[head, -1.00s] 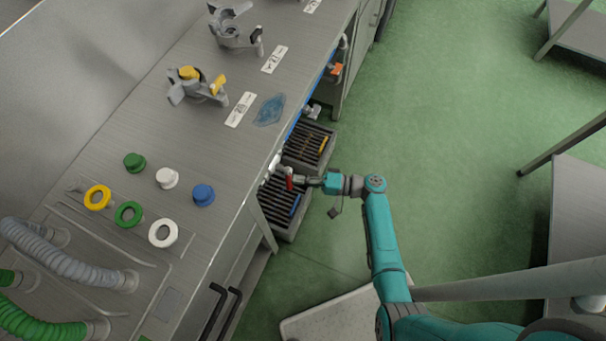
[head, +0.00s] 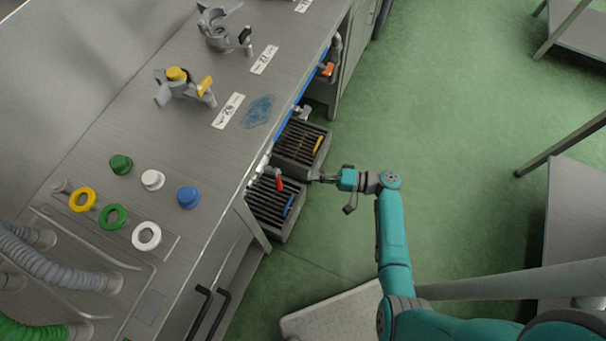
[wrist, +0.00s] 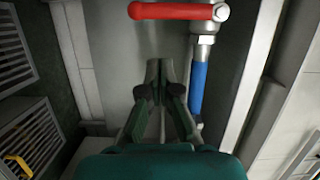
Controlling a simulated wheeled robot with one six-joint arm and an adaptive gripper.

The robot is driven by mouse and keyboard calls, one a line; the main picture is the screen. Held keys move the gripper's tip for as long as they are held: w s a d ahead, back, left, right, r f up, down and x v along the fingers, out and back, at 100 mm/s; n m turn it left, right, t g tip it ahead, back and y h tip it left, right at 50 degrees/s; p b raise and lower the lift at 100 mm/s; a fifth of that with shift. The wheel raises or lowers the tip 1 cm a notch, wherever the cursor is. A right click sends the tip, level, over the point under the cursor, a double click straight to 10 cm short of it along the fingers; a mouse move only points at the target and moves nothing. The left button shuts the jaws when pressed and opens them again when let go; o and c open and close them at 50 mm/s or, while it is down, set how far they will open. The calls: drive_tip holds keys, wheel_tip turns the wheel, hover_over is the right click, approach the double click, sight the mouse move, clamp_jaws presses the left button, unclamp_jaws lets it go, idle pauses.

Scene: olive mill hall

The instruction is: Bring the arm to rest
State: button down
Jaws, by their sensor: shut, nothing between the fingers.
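My gripper (head: 318,177) is at the end of my teal arm, just right of the counter's front edge and over the edge of the slatted bins in the head view. In the wrist view my gripper (wrist: 160,72) points ahead with its two fingers close together and nothing between them. A valve with a red lever handle (wrist: 172,11) and a blue lower handle (wrist: 198,88) is ahead of it, to the upper right. The red handle (head: 279,184) also shows in the head view, left of my gripper and apart from it.
The steel counter (head: 150,120) carries coloured caps and rings, clamp-like fittings and hoses. A steel table (head: 575,220) stands at the right. The green floor (head: 440,120) between is clear.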

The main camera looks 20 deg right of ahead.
drive_tip(key=shift+v, duration=2.75)
drive_tip(key=shift+f, duration=0.1)
